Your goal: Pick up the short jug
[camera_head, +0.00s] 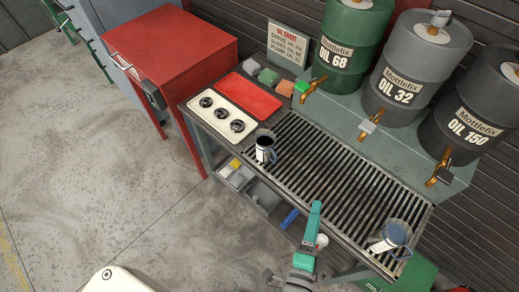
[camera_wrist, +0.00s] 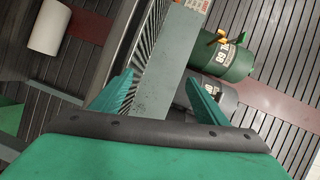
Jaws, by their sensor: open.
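Two jugs stand upright on the slatted drain grate in the head view. One jug (camera_head: 265,147), white-sided with a dark inside, is at the grate's left end beside the cream panel. The other jug (camera_head: 389,238), with a grey-blue inside, is at the right end near the front edge and looks larger. The left one looks like the short jug, but nearness makes sizes hard to compare. My gripper (camera_head: 315,219) is at the bench's front edge, between the jugs and apart from both. In the wrist view my gripper (camera_wrist: 160,88) is open and empty; neither jug is recognisable there.
Oil drums, green (camera_head: 348,35), grey (camera_head: 415,65) and dark (camera_head: 478,115), stand behind the grate (camera_head: 330,170) with brass taps overhanging it. A red cabinet (camera_head: 170,65) stands left. A lower shelf holds small items. The floor at left is clear.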

